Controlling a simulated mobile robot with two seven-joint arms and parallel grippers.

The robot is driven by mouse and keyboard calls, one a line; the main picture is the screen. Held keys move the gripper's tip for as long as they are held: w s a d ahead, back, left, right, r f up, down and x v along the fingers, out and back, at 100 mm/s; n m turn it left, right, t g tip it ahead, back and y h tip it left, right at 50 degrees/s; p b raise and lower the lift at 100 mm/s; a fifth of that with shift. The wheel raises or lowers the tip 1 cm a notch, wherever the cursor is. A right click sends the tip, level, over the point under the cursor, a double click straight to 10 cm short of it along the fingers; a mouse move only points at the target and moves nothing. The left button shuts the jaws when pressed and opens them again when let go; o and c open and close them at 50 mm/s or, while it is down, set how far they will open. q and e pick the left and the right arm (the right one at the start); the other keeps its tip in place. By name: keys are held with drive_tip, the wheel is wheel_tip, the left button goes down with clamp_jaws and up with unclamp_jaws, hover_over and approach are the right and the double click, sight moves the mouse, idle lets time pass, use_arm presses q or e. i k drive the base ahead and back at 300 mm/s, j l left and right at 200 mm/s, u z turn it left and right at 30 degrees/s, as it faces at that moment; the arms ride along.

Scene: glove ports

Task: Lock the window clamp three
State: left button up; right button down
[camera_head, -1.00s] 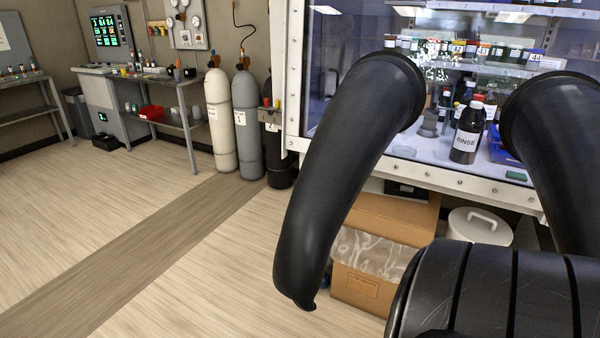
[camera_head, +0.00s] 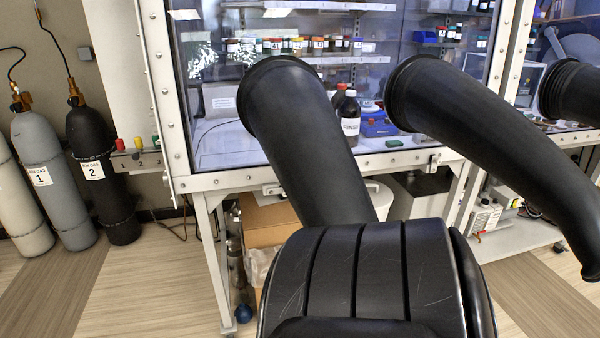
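The glovebox window (camera_head: 215,110) sits in a pale bolted frame (camera_head: 230,178). Another small fitting (camera_head: 272,188) is under the frame near the left glove. I see no number on either, and cannot tell which is clamp three or whether either is locked. Neither of my grippers is in view. A black ridged rounded part fills the bottom middle and hides part of the area below the window.
Black gloves stick out from the window at the left (camera_head: 305,140), middle (camera_head: 480,145) and right edge (camera_head: 575,92). Gas cylinders (camera_head: 100,180) stand at the left beside a panel with coloured knobs (camera_head: 135,160). A cardboard box (camera_head: 265,225) is under the glovebox. Floor is clear at lower left.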

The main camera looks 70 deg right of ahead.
sight(276, 190)
drive_tip(key=i+l+z, duration=0.15)
drive_tip(key=z, duration=0.25)
drive_tip(key=i+z, duration=0.65)
drive_tip(key=z, duration=0.2)
drive_tip(key=i+j+z, duration=0.1)
drive_tip(key=i+z, duration=0.15)
drive_tip(key=z, duration=0.2)
drive_tip(key=i+z, duration=0.45)
drive_tip(key=i, duration=0.2)
